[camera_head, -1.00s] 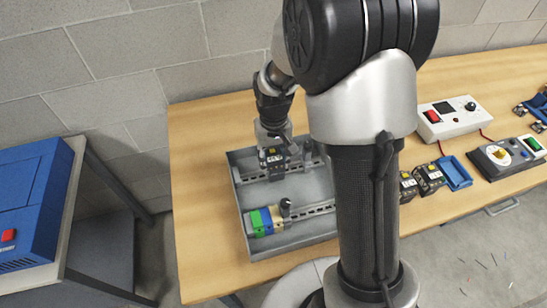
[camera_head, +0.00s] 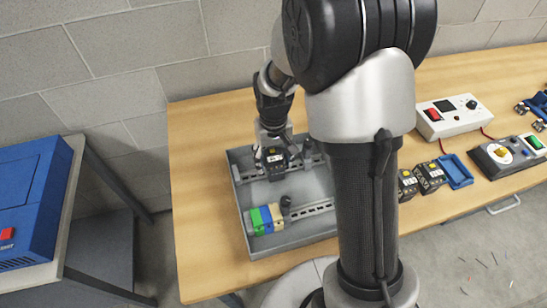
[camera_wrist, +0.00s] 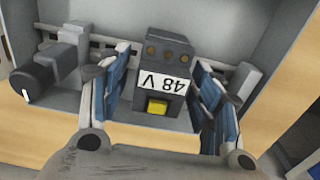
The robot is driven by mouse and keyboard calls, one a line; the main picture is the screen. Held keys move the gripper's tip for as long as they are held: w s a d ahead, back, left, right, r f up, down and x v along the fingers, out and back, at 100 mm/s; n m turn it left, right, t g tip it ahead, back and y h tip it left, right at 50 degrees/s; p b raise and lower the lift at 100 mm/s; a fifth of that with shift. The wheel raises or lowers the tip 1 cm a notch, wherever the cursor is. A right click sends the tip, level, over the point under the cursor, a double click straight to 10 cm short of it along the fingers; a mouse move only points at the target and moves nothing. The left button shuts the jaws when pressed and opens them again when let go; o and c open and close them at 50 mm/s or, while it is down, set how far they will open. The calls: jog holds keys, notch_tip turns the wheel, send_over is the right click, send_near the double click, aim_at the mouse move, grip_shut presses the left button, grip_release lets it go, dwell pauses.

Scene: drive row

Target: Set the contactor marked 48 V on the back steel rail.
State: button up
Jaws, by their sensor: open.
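The contactor marked 48 V (camera_wrist: 165,52) is a dark block with a white label and a yellow button. It sits at the back steel rail (camera_wrist: 102,46), which shows on its left in the wrist view. It looks seated there, though its underside is hidden. In the head view the contactor (camera_head: 277,166) is in the back part of the grey tray (camera_head: 241,206), below my gripper (camera_head: 274,152). In the wrist view my gripper (camera_wrist: 160,62) is open, with one blue-padded finger on each side of the contactor and gaps between.
Grey end pieces (camera_wrist: 241,80) flank the contactor on the back rail. The front rail (camera_head: 312,209) carries green, blue and cream blocks (camera_head: 265,219). To the right are more dark contactors (camera_head: 430,177), a blue holder (camera_head: 455,171) and a white box (camera_head: 449,117).

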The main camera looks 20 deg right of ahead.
jog(key=shift+r, duration=0.1)
notch_tip(320, 180, up, 12)
dwell(0.6)
dwell(0.5)
